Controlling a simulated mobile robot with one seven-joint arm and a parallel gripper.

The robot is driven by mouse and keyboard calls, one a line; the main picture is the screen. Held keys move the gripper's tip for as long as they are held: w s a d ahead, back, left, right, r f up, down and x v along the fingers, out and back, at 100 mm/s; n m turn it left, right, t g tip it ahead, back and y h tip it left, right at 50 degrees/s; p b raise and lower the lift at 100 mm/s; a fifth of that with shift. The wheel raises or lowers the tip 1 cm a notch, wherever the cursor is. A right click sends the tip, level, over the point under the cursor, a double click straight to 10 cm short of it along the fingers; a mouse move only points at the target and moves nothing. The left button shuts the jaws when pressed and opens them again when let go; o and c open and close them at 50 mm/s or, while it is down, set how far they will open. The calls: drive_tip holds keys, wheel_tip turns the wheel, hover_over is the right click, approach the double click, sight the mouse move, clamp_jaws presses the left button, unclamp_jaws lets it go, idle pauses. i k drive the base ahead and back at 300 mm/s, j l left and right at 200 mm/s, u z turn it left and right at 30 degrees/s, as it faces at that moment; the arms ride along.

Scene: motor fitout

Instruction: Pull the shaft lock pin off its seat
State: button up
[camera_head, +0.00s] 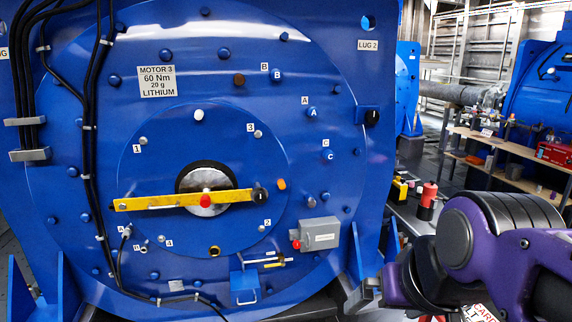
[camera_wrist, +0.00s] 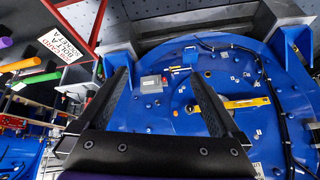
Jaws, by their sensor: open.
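A yellow bar (camera_head: 150,202) lies across the shaft end (camera_head: 195,209) in the middle of the blue motor face. A round black knob (camera_head: 260,195) sits at the bar's right end and a red knob (camera_head: 205,201) near its middle. Another black knob (camera_head: 372,117) is on a blue bracket at the upper right. No label shows which is the shaft lock pin. In the wrist view, my gripper (camera_wrist: 159,70) is open, with nothing between its fingers.
Black cables (camera_head: 88,130) run down the motor's left side. A grey box with a red button (camera_head: 318,234) and a blue padlock-like part (camera_head: 244,287) sit low on the motor. Shelves (camera_head: 490,150) stand at right. A coloured-handle tool rack (camera_wrist: 35,80) is at left in the wrist view.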

sight(205, 201)
drive_tip(key=i+j+u, duration=0.3)
drive_tip(key=j, duration=0.45)
drive_tip(key=i+j+u, duration=0.25)
drive_tip(key=i+j, duration=0.25)
drive_tip(key=j, duration=0.2)
drive_tip(key=i+j+u, duration=0.3)
drive_tip(key=i+j, duration=0.2)
drive_tip(key=i+j+z, duration=0.1)
drive_tip(key=j, duration=0.35)
drive_tip(key=i+j+z, duration=0.15)
drive_tip(key=j, duration=0.35)
drive_tip(key=k+l+z, duration=0.1)
drive_tip(key=z, duration=0.2)
drive_tip(key=l+u, duration=0.15)
drive_tip(key=k+l+u, duration=0.2)
drive_tip(key=l, duration=0.15)
drive_tip(key=i, duration=0.05)
